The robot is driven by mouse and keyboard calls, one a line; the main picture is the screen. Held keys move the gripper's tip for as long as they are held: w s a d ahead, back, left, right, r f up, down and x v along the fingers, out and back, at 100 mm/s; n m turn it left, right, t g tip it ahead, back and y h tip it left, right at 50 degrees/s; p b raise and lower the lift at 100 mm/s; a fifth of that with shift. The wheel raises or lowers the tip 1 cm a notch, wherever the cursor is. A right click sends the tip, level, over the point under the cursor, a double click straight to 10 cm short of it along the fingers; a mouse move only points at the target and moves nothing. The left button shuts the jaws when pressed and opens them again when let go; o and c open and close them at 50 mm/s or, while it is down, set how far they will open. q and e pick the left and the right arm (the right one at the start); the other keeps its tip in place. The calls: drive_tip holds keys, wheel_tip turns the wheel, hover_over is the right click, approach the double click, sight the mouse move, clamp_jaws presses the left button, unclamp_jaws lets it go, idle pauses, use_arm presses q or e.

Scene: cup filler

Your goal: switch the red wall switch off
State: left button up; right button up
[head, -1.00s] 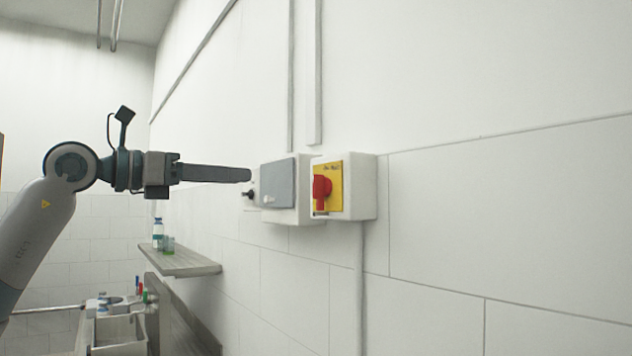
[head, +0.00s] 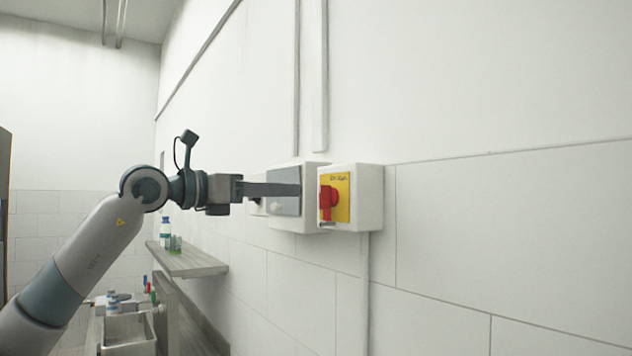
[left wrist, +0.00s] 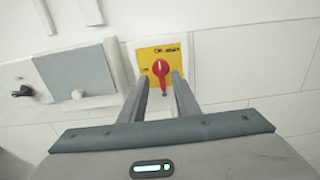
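The red wall switch (head: 329,200) is a rotary knob on a yellow plate (head: 343,187) on a white box fixed to the wall. Its grip stands upright. My left gripper (head: 298,190) reaches in from the left, its fingertips over the neighbouring grey-lidded box and just short of the knob in the head view. In the left wrist view the gripper (left wrist: 159,82) is open, with one finger to each side of the red knob (left wrist: 160,69). I cannot tell contact, but nothing is gripped. My right gripper is not in view.
A box with a grey lid (head: 284,204) is on the wall left of the switch, with a black knob (left wrist: 22,90) further left. A shelf (head: 190,262) with small bottles is below left. A sink (head: 128,330) stands lower left. The wall right of the switch is bare.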

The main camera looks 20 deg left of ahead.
sight(320, 191)
use_arm(q)
drive_tip(key=p+x, duration=0.3)
drive_tip(key=x, duration=0.4)
drive_tip(key=shift+w+d+r+p, duration=0.15)
drive_tip(key=shift+w+d+p, duration=0.1)
drive_tip(key=shift+w+p, duration=0.15)
drive_tip(key=shift+w+d, duration=0.2)
clamp_jaws()
